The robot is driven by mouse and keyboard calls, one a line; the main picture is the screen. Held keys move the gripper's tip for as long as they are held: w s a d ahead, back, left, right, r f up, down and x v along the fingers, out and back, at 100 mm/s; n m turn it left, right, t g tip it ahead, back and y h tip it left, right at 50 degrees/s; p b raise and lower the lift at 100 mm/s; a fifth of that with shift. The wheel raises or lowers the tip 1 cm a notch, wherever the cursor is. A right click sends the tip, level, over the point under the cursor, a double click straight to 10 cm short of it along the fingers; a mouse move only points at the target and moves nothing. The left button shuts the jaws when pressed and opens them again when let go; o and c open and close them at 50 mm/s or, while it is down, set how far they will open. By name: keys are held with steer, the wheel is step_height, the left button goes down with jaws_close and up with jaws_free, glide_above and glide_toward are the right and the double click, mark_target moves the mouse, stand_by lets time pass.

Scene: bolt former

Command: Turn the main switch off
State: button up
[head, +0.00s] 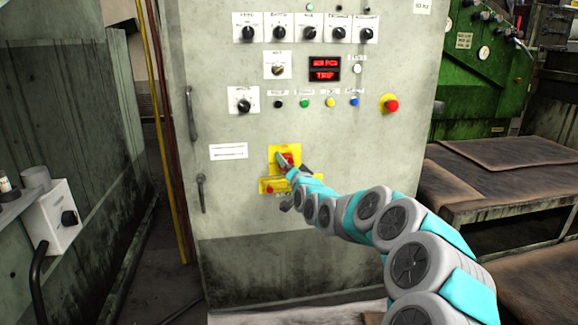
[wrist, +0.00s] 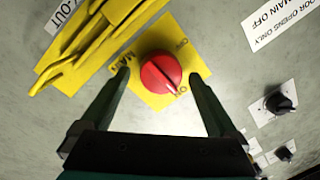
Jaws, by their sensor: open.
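The main switch is a red rotary knob (wrist: 161,72) on a yellow plate (wrist: 190,42), low on the cabinet front. In the wrist view its white pointer mark points toward the "ON" label at lower right. My gripper (wrist: 163,80) is open, with one finger on each side of the knob and gaps showing between fingers and knob. Whether the fingertips reach as deep as the knob is hard to tell. In the head view the knob (head: 289,159) is partly hidden by my gripper (head: 283,167).
The grey cabinet (head: 230,190) carries selector knobs, coloured buttons, a red display (head: 324,69) and a red emergency stop (head: 391,105) above the switch. A yellow lock-out bracket (wrist: 95,45) sits beside the switch plate. A bench (head: 500,165) stands at right.

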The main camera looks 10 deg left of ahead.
steer(key=c, duration=1.4)
steer(key=shift+o, duration=0.2)
steer(key=n+b, duration=0.1)
steer(key=n, duration=0.3)
steer(key=shift+n+b, duration=0.3)
steer(key=shift+b, duration=0.1)
steer(key=n+h+b, duration=0.1)
steer(key=n+b, duration=0.1)
steer(key=n, duration=0.2)
steer(key=shift+a, duration=0.1)
steer(key=n+b, duration=0.2)
steer(key=n, duration=0.1)
steer(key=n+b, duration=0.2)
steer(key=n, duration=0.1)
steer(key=shift+s+a+g+h, duration=0.1)
steer(key=shift+a+g+h, duration=0.1)
steer(key=shift+g+h, duration=0.15)
steer(key=shift+a+r+n+h+b, duration=0.2)
steer(key=shift+n+b, duration=0.25)
steer(key=shift+n, duration=0.65)
